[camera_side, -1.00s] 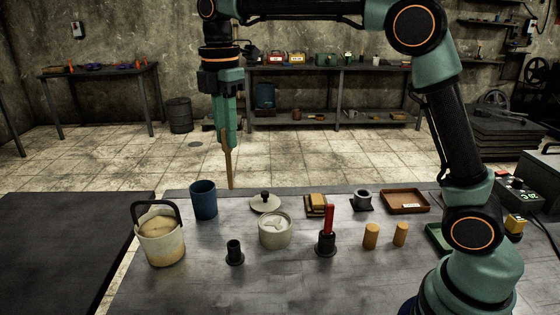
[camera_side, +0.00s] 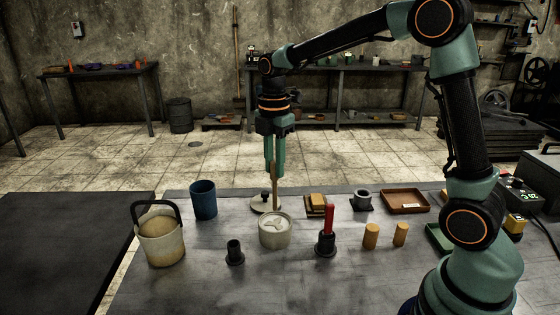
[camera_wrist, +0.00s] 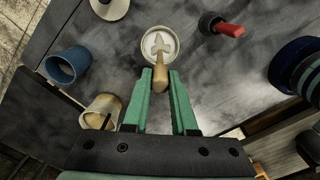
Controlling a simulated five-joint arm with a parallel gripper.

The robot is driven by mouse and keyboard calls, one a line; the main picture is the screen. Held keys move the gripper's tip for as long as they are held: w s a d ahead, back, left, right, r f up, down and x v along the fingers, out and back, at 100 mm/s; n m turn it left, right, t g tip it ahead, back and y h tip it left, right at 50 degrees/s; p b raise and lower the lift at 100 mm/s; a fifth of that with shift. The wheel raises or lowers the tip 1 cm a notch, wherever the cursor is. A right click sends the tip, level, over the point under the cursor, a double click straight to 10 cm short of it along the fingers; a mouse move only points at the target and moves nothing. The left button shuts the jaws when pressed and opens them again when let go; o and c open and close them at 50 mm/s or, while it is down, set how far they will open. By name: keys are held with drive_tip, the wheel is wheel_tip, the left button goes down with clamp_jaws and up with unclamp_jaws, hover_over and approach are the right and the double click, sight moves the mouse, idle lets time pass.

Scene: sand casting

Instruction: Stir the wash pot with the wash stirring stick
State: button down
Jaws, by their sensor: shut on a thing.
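The wash pot (camera_side: 275,232), a pale round pot with a three-lobed mark on its pale contents, stands open mid-table. My gripper (camera_side: 275,174) is above and slightly behind it in the side view, fingers down, shut on the wooden wash stirring stick (camera_side: 275,196). The stick hangs nearly upright, its lower end at the pot's far rim; I cannot tell whether it is inside or just above. In the wrist view, the stick (camera_wrist: 160,82) extends from between my fingertips (camera_wrist: 160,75) and overlaps the pot's mouth (camera_wrist: 150,38).
A knobbed lid (camera_side: 262,206) lies behind the pot. A red-handled tool in a black holder (camera_side: 326,247) stands right, an empty-looking black holder (camera_side: 234,253) front left. A blue cup (camera_side: 203,200) and handled bucket (camera_side: 162,248) are left. The front table is clear.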

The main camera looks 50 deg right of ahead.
sight(275, 181)
drive_tip(key=shift+f, duration=2.7)
